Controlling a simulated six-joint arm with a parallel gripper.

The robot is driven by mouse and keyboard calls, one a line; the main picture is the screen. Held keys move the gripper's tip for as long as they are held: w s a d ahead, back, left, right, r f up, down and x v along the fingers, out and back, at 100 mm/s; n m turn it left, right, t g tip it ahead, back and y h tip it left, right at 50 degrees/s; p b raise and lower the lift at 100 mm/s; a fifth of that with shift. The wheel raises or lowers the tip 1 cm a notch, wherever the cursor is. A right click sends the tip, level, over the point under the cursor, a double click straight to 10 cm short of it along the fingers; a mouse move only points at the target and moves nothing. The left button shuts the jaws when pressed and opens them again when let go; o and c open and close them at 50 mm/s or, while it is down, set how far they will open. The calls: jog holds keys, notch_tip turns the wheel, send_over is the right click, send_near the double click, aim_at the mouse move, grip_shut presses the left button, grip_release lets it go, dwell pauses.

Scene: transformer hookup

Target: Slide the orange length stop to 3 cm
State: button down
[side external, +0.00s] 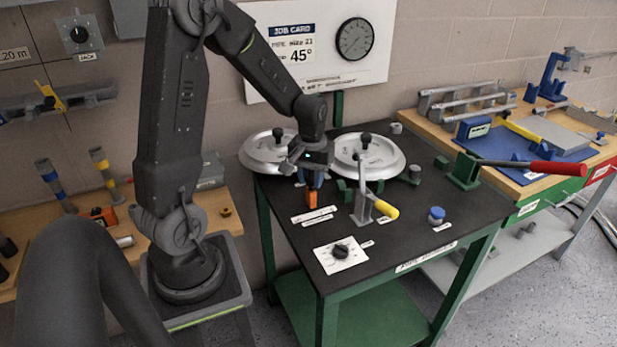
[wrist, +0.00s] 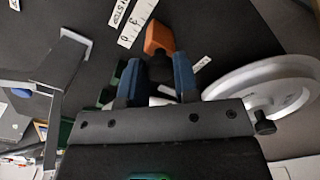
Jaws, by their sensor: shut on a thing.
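The orange length stop (side external: 312,199) is on the black bench top, just behind a white scale strip (side external: 314,214). My gripper (side external: 312,183) points down over it, with its blue fingers at the stop's upper part. In the wrist view the orange stop (wrist: 158,38) shows just past the two blue fingertips (wrist: 160,62), beside the numbered scale (wrist: 138,22). The fingers are shut on the stop, with a dark part between them. The stop's exact reading cannot be made out.
A lever with a yellow grip (side external: 385,209) stands close right of my gripper. Two round pale discs (side external: 372,160) lie behind it. A dial plate (side external: 340,254) and a blue knob (side external: 436,215) sit nearer the front. A long red-handled lever (side external: 555,168) is at right.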

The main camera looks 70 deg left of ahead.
jog(key=shift+w, duration=0.7)
jog(key=c, duration=0.8)
grip_release()
jog(key=shift+c, duration=0.2)
notch_tip(320, 180, up, 14)
jog(key=shift+f, duration=0.1)
